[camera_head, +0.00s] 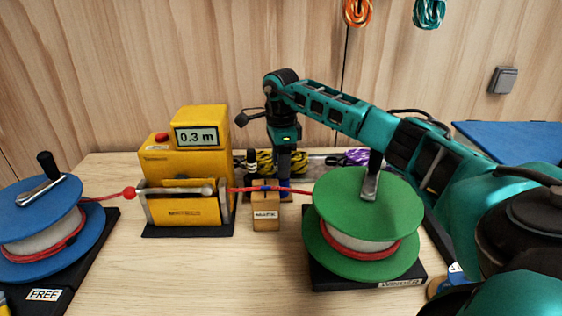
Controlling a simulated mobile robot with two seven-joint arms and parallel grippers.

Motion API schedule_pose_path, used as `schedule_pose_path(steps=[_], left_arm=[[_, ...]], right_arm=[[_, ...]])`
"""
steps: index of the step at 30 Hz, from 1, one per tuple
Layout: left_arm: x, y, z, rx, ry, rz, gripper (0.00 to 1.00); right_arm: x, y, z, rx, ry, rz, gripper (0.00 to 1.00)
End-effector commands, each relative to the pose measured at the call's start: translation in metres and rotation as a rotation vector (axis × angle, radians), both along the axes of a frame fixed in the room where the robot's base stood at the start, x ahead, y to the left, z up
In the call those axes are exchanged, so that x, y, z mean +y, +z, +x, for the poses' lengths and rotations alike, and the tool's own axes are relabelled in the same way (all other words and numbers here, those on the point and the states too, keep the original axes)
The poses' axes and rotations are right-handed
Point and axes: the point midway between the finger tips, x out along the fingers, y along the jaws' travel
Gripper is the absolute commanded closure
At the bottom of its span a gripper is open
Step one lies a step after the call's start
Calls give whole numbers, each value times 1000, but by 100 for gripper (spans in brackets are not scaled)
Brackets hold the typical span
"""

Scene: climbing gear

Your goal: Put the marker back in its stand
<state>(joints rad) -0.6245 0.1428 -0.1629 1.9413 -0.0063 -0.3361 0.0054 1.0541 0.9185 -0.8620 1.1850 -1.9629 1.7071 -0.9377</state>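My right gripper (284,172) points straight down behind the red rope, near the middle of the table. Its dark fingers look close together around the upright marker, whose blue part (284,187) shows just below them. The marker's lower end is at a low brown stand (285,198), partly hidden by the rope and a wooden block. I cannot tell whether it is seated in the stand or just above it. The small labelled wooden block (266,213) is just in front and to the left, with a blue patch on the rope (266,188) above it. My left gripper is not in view.
The red rope runs from a blue spool (45,205) through a yellow meter (190,160) reading 0.3 m to a green spool (372,210). Coiled yellow rope (262,160) and purple rope (357,156) lie at the back. The front middle of the table is clear.

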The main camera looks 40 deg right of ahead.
Motion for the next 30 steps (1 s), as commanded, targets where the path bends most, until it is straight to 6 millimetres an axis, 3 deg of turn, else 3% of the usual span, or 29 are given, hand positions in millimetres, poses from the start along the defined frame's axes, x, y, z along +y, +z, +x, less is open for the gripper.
schedule_pose_path(steps=[11, 24, 30], left_arm=[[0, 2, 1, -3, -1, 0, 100], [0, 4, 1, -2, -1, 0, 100], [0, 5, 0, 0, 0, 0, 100]], right_arm=[[0, 8, 1, -4, 0, 0, 51], [0, 95, 1, -6, 0, 0, 51], [0, 119, 1, -1, 0, 0, 51]])
